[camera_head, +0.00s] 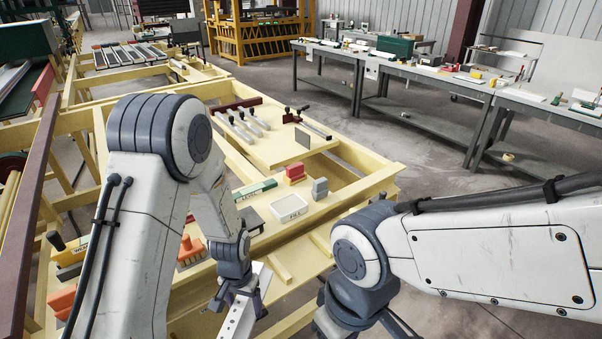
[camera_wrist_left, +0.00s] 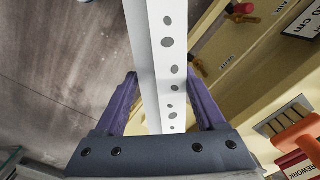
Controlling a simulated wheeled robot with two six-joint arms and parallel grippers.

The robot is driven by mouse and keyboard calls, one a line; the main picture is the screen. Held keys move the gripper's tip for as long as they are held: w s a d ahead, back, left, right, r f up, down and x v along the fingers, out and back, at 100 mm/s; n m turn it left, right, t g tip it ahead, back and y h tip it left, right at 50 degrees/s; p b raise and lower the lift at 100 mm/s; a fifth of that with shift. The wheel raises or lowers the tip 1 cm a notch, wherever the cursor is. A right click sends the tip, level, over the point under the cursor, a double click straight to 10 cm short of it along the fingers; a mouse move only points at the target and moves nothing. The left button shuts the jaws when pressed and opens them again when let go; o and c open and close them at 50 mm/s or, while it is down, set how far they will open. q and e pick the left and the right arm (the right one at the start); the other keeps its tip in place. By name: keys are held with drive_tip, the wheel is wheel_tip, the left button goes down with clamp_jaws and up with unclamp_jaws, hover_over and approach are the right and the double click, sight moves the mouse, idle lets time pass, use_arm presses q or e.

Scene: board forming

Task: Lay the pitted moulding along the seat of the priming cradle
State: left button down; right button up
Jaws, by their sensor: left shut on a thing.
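The pitted moulding (camera_wrist_left: 152,70) is a long white strip with a row of dark oval pits along one face. My left gripper (camera_wrist_left: 163,88) has its two purple fingers on either side of it, shut on it. In the head view the moulding (camera_head: 238,318) hangs tilted below my left gripper (camera_head: 246,288), by the near edge of the pale wooden bench. Its lower end runs out of the picture. I cannot pick out the priming cradle for certain in either view. My right arm enters from the right, and its gripper is out of view.
On the bench are a white tray marked FILL (camera_head: 289,207), a green level (camera_head: 256,190), a red block (camera_head: 295,173), a grey block (camera_head: 320,188) and an orange-handled brush (camera_head: 190,247). Clamps (camera_head: 240,122) lie farther back. Floor is open to the right (camera_head: 440,170).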

use_arm(q)
drive_tip(key=a+n, duration=0.1)
drive_tip(key=a, duration=0.1)
drive_tip(key=a+n, duration=0.1)
drive_tip(key=a, duration=0.2)
drive_tip(key=shift+f+n+b, duration=0.1)
drive_tip(key=shift+n+b, duration=0.3)
